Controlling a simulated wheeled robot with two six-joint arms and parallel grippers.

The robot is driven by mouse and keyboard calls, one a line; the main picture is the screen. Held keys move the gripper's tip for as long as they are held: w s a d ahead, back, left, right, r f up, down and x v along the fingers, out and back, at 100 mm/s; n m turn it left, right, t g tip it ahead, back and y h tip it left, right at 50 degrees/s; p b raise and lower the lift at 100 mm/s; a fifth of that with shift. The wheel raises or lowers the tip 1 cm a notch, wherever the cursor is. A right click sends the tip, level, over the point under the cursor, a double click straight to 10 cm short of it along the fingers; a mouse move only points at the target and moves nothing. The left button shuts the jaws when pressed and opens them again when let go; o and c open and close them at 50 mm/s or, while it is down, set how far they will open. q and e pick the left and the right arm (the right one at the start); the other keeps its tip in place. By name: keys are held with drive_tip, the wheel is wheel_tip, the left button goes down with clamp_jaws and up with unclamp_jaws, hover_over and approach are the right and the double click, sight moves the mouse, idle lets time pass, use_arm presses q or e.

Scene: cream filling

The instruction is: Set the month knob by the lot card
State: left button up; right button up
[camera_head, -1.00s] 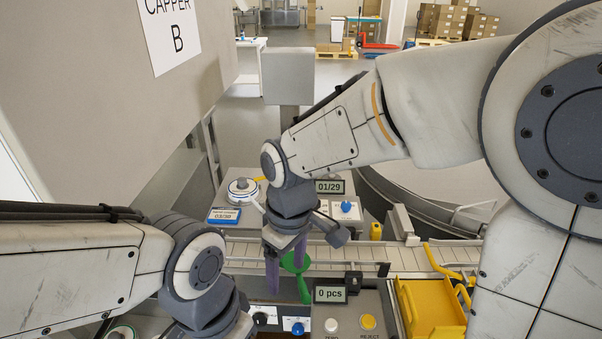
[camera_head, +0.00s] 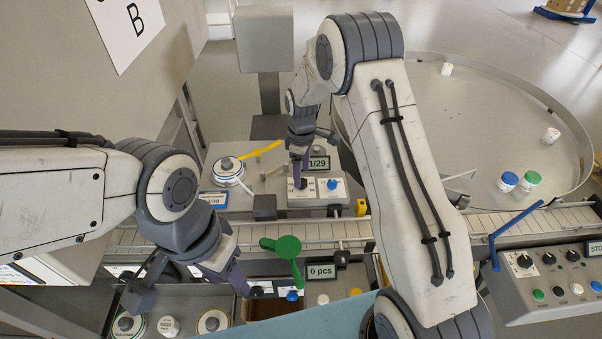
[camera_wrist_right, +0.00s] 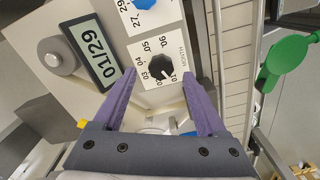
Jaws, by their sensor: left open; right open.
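The black month knob (camera_wrist_right: 157,77) sits on a white dial plate with month numbers around it, in the right wrist view. My right gripper (camera_wrist_right: 158,82) is open, its purple fingers on either side of the knob; I cannot tell whether they touch it. In the head view the right gripper (camera_head: 300,172) is over the panel and largely hides this knob. The display (camera_wrist_right: 92,57) reads 01/29. The blue-edged lot card (camera_head: 213,199) is left of the panel; my left arm partly covers it, and only an ending like "/30" is legible. My left gripper (camera_head: 238,280) is open, low over the front consoles.
A blue knob (camera_head: 332,184) sits beside the month knob. A conveyor (camera_head: 290,232) runs in front of the panel, with a green paddle-shaped part (camera_head: 285,247) over its near edge. A round turntable (camera_head: 480,120) with several jars is at the right.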

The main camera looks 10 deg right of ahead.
drive_tip(key=shift+f+p, duration=0.3)
drive_tip(key=shift+f, duration=1.15)
clamp_jaws()
